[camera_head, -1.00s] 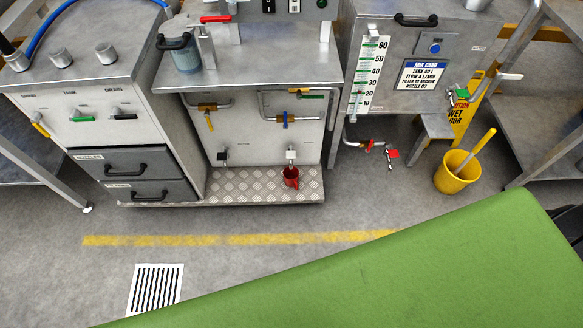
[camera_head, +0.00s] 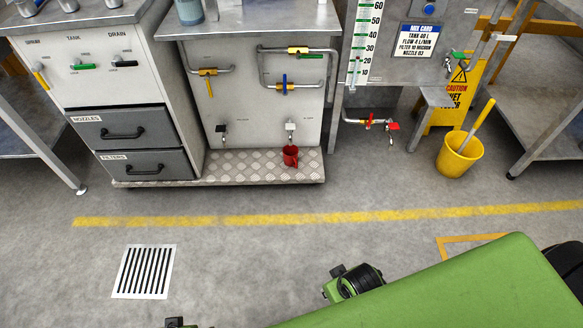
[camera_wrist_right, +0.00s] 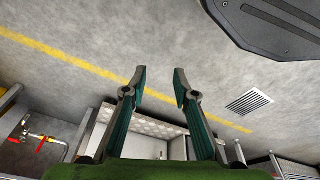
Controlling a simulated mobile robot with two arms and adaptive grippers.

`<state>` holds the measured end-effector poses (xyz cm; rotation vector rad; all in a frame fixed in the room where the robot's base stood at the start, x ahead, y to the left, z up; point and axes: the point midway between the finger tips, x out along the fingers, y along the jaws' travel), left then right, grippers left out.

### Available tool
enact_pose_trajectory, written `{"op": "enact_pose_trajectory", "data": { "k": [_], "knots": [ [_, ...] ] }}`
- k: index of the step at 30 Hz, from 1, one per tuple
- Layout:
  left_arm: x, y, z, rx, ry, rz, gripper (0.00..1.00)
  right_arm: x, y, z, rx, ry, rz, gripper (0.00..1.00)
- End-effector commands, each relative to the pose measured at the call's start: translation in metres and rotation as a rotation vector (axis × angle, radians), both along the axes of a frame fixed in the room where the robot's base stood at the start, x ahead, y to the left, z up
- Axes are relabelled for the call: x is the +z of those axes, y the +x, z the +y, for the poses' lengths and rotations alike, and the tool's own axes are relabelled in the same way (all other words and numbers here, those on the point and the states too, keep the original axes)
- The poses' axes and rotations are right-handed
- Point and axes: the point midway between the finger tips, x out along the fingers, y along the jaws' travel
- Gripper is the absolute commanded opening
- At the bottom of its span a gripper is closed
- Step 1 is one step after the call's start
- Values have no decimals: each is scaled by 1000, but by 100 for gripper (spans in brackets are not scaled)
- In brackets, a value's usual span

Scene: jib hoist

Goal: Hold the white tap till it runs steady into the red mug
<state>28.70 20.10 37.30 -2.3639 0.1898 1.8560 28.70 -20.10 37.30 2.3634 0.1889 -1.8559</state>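In the head view, the white tap (camera_head: 290,126) sticks out of the lower front of the grey panel. The red mug (camera_head: 290,156) stands upright on the diamond-plate ledge (camera_head: 215,170), below the tap. No water stream can be made out. My right gripper (camera_wrist_right: 160,78) is open and empty in the right wrist view, over the floor and well apart from the mug. My green arm covers the lower right of the head view. I cannot make out the left gripper.
A black tap (camera_head: 222,127) sits left of the white one. Yellow (camera_head: 285,87) and blue-handled valves are on pipes above. A red-handled tap (camera_head: 392,126), a yellow bucket (camera_head: 459,154) and a caution sign (camera_head: 447,105) stand right. A floor grate (camera_head: 144,272) lies front left. The floor before the ledge is clear.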

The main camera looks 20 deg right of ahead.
Motion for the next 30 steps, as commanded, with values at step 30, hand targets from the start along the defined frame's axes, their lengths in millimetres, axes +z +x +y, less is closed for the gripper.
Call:
{"op": "enact_pose_trajectory", "data": {
  "k": [30],
  "knots": [
    [-57,-99,14,-19,11,96,65,-57,-99,-14,19,-11,96,0]
  ]
}}
